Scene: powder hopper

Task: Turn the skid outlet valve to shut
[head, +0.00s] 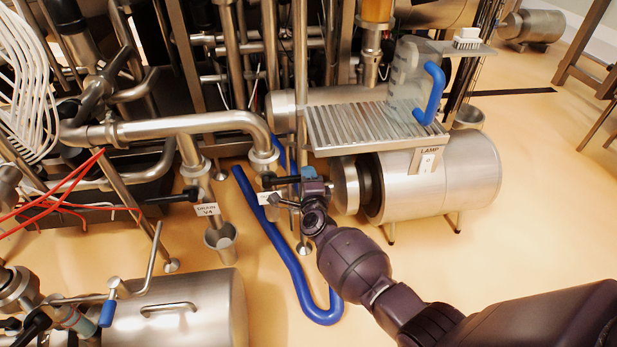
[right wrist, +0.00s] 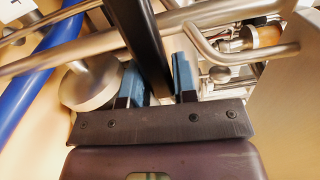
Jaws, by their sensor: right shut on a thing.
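A black valve lever (head: 283,181) sits on the vertical pipe right of the valve labelled DRAIN V4, just above a white tag (head: 268,198) too small and covered to read. My right gripper (head: 311,174) is at the right end of this lever, shut on it. In the right wrist view the black lever (right wrist: 142,30) runs between the blue finger pads of my gripper (right wrist: 158,75). The lever lies roughly level in the head view, across the pipe. The valve body is partly hidden. My left gripper is not in view.
The DRAIN V4 lever (head: 172,199) is to the left, above a metal cup (head: 221,240). A blue hose (head: 280,262) loops on the floor. A steel cylinder labelled LAMP (head: 450,180) and a ribbed shelf (head: 360,127) with a clear jug (head: 408,80) stand close right.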

